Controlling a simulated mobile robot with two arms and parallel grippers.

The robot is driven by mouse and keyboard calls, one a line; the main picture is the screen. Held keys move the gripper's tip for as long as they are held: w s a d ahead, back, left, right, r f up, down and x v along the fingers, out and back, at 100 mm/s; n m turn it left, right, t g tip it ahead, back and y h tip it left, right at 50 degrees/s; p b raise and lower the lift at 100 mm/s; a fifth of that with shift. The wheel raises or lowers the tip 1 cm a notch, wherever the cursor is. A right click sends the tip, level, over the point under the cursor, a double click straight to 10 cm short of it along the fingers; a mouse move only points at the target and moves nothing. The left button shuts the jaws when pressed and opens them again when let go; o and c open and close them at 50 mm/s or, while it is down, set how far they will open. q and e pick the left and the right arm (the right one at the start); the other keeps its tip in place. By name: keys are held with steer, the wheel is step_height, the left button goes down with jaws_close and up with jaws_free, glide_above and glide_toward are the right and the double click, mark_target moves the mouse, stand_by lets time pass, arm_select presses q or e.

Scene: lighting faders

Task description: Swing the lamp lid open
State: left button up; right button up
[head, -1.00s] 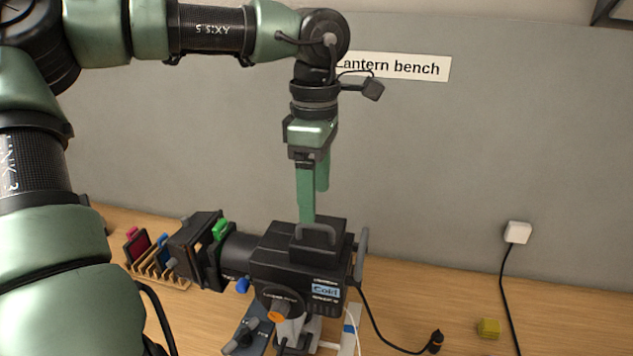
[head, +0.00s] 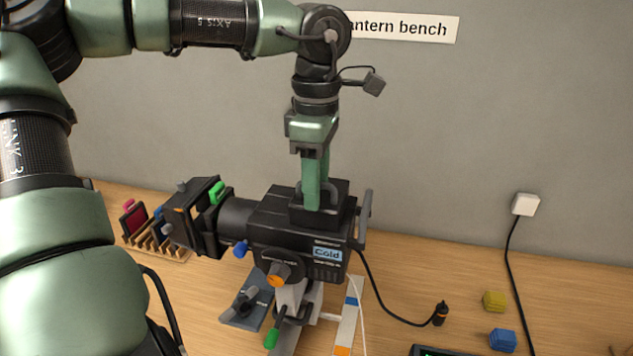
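The black lamp (head: 284,212) stands on the bench with its "Cold" label facing me. Its lid (head: 340,203) is the raised block on top and sits down on the housing. An arched handle (head: 331,188) stands on the lid. My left gripper (head: 314,207) points straight down from above, with its green fingers at the handle. The near finger covers part of the handle, and the far finger is mostly hidden behind it. I cannot tell whether the fingers press on the handle. My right gripper is out of view.
A rack of colored filters (head: 158,240) stands left of the lamp. A black cable (head: 395,315) runs from the lamp's right side. A yellow block (head: 494,301) and a blue block (head: 503,339) lie at the right. The wall (head: 480,120) is behind.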

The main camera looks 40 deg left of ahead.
arm_select(q)
steer(key=c, duration=0.7)
steer(key=shift+o, duration=0.2)
steer(key=shift+r, duration=0.1)
